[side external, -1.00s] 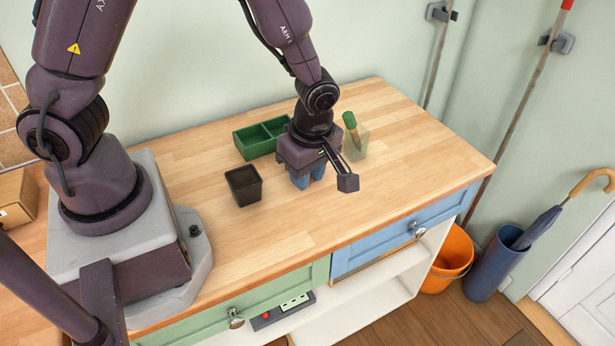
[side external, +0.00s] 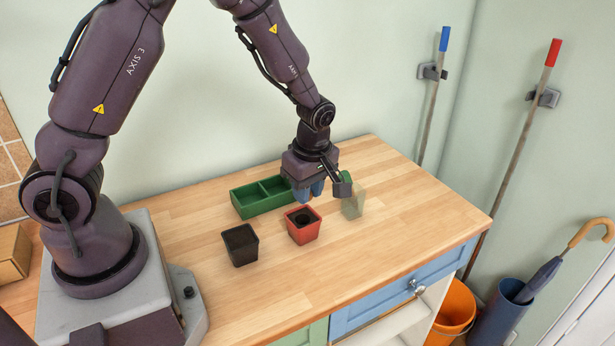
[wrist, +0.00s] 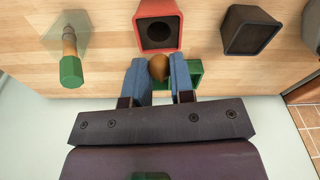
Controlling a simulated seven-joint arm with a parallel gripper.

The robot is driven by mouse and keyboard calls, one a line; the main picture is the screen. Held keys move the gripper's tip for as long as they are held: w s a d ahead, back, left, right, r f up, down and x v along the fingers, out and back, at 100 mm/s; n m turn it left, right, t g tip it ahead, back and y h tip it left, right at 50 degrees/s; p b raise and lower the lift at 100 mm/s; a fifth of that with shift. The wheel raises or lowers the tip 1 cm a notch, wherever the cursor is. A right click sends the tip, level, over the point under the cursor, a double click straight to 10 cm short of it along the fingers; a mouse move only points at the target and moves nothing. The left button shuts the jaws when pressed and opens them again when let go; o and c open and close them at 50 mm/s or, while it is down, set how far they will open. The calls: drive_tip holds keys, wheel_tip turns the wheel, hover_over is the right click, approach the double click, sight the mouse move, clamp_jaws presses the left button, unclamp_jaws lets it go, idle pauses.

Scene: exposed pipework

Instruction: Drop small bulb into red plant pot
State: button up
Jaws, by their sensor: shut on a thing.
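The red plant pot (side external: 303,230) stands upright on the wooden worktop, with dark soil and a round hollow in its middle. It also shows at the top of the wrist view (wrist: 176,36). My gripper (side external: 311,192) is above and behind the pot in the side view, its blue fingers pointing down. In the wrist view my gripper (wrist: 160,76) is shut on a small brown bulb (wrist: 158,67). The bulb appears close to the pot's rim but not over the hollow. In the side view the bulb is hidden by the fingers.
A black pot (side external: 240,247) stands left of the red one. A green divided tray (side external: 252,202) lies behind them. A clear container (side external: 353,205) with a green-handled tool (wrist: 70,68) stands to the right. The front right worktop is clear.

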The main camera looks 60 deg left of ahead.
drive_tip(key=shift+f, duration=0.55)
drive_tip(key=o, duration=1)
drive_tip(key=shift+c, duration=0.2)
wheel_tip(320, 180, up, 13)
drive_tip(key=d, duration=0.1)
drive_tip(key=shift+w+d, duration=0.15)
drive_tip(key=shift+d, duration=0.1)
